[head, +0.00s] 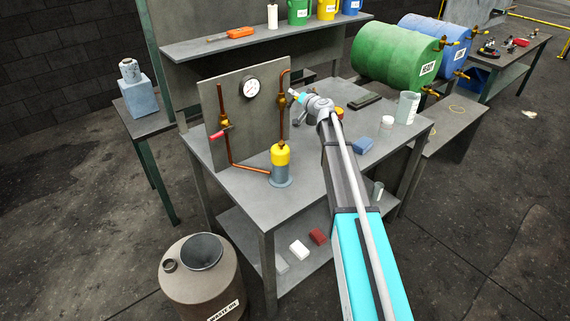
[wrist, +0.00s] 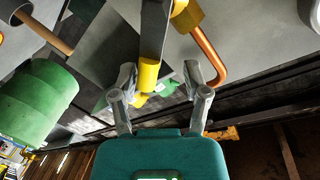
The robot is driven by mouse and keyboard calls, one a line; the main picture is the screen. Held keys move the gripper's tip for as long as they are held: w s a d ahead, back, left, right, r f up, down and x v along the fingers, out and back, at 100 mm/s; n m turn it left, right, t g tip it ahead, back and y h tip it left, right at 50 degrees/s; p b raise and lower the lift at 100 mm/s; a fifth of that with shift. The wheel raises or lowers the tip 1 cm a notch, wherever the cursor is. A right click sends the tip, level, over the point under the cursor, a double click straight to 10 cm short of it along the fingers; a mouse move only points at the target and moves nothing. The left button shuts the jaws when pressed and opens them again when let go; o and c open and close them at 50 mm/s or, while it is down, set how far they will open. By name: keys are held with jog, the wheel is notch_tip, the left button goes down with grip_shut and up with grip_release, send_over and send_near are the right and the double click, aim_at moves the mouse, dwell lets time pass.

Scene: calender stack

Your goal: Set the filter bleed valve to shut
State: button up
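A panel (head: 245,105) on the bench carries a round gauge (head: 252,87) and copper pipes. A valve with a red handle (head: 219,132) is on the left pipe. Another valve (head: 282,101) is on the right pipe, above a yellow-topped filter (head: 281,166); no label shows which is the bleed valve. My gripper (head: 294,95) is at this right valve. In the wrist view, its grey lever with a yellow end (wrist: 149,74) lies between the fingers of my gripper (wrist: 160,77). The fingers are open, with gaps on both sides. The lever's setting is unclear in the head view.
The bench (head: 225,180) holds a blue block (head: 363,146) and a pale cup (head: 407,107) at right. A shelf (head: 265,40) with bottles and cans runs behind the panel. A waste oil drum (head: 200,285) stands at front left. Green (head: 395,58) and blue drums lie at back right.

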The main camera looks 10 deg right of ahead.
jog(key=s+d+r+n+t+b, duration=0.15)
jog(key=s+n, duration=0.55)
jog(key=s, duration=0.8)
jog(key=s+a+f+n+g+y+b, duration=0.1)
jog(key=s+a+f+g+y, duration=0.1)
jog(key=s+a+f+g, duration=0.6)
jog(key=shift+s+a+f+n+g+b, duration=0.4)
jog(key=shift+s+a+f, duration=0.65)
jog(key=shift+s+f, duration=1.2)
jog(key=shift+w, duration=0.15)
